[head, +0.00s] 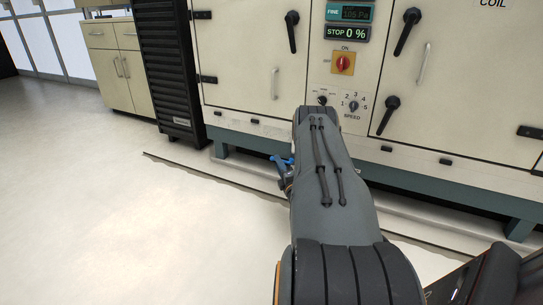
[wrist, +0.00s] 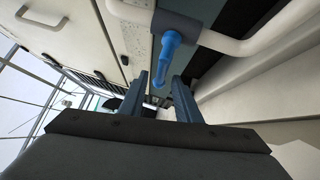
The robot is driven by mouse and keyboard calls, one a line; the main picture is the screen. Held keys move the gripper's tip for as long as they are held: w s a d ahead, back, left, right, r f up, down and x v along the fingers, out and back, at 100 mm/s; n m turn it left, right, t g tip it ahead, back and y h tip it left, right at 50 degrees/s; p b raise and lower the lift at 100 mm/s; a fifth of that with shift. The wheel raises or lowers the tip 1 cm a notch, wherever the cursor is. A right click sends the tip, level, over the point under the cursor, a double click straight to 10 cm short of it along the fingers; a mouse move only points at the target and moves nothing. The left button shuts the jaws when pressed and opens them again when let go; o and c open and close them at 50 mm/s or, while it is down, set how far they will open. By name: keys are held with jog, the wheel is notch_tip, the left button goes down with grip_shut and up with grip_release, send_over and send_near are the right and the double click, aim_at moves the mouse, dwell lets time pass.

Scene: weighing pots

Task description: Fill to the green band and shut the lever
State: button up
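A blue lever (wrist: 167,52) hangs from a dark valve body (wrist: 181,24) on a white pipe (wrist: 238,44) in the wrist view. My gripper (wrist: 160,80) is open, its two fingers apart. The lever's lower end shows between the fingertips, with a gap visible on the left; I cannot tell whether it touches either finger. In the head view a bit of blue (head: 281,161) shows just left of my arm, which hides most of the area around it. No green band can be made out in either view.
A cream cabinet (head: 240,70) on a blue-grey base frame (head: 245,160) stands ahead. A black slatted unit (head: 167,65) stands left. The left floor is clear.

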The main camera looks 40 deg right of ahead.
jog(key=f+b+x, duration=0.1)
jog(key=b+x, duration=0.2)
jog(key=x, duration=0.4)
jog(key=shift+r, duration=0.45)
grip_shut()
